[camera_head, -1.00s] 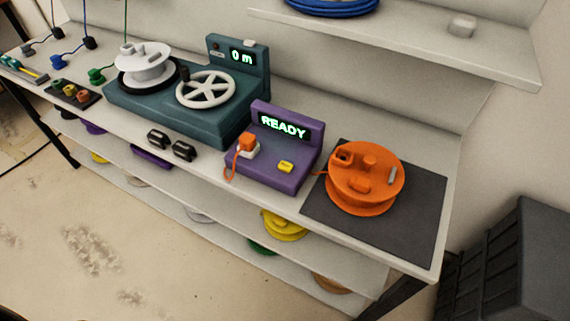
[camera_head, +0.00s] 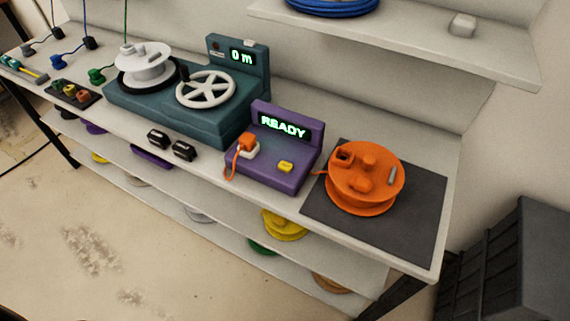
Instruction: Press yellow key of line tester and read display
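The purple line tester (camera_head: 262,168) stands on the white bench, with its yellow key (camera_head: 286,167) on the top face at the right. Its display (camera_head: 283,127) reads READY in green letters. An orange plug (camera_head: 246,143) sits in the tester's light socket at the left, and an orange cable hangs from it over the front. The orange cable reel (camera_head: 366,180) lies on a dark mat (camera_head: 418,218) right of the tester, with a short orange cable at its left side. Neither of my grippers is in view, and nothing touches the yellow key.
A teal winding machine (camera_head: 185,110) with a white spool, a handwheel and a display reading 0 m stands left of the tester. Two black clips (camera_head: 171,145) lie at the front edge. A shelf (camera_head: 420,40) overhangs the back right. A dark crate (camera_head: 515,265) stands at the lower right.

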